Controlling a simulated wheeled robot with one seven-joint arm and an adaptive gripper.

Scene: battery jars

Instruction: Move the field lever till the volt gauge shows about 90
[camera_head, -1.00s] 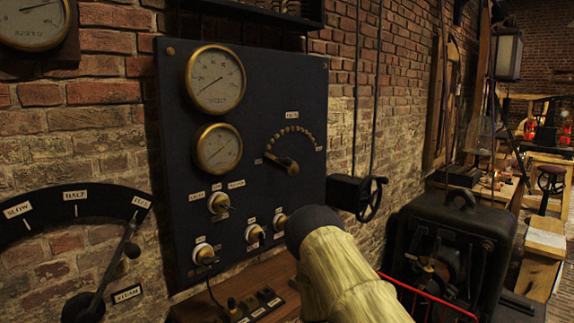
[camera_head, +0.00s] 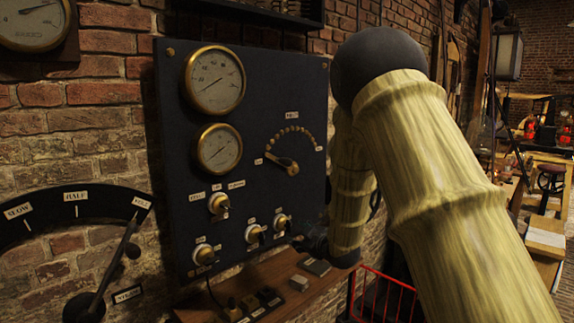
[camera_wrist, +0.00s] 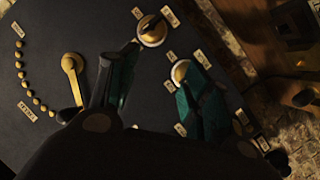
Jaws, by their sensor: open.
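The dark panel (camera_head: 180,180) carries two round brass-rimmed gauges, an upper one (camera_head: 215,80) and a lower one (camera_head: 219,147). The lever (camera_wrist: 73,75) also shows in the wrist view, left of my gripper (camera_wrist: 160,65). My gripper is open and empty, its teal-padded fingers apart in front of the panel near the knobs. My arm mostly hides it in the head view.
Several brass knobs (camera_head: 219,203) sit low on the panel. A wooden shelf (camera_head: 275,275) with small blocks lies below it. A large lever (camera_head: 125,245) on a labelled arc stands at left. A red rail (camera_head: 385,285) is at lower right.

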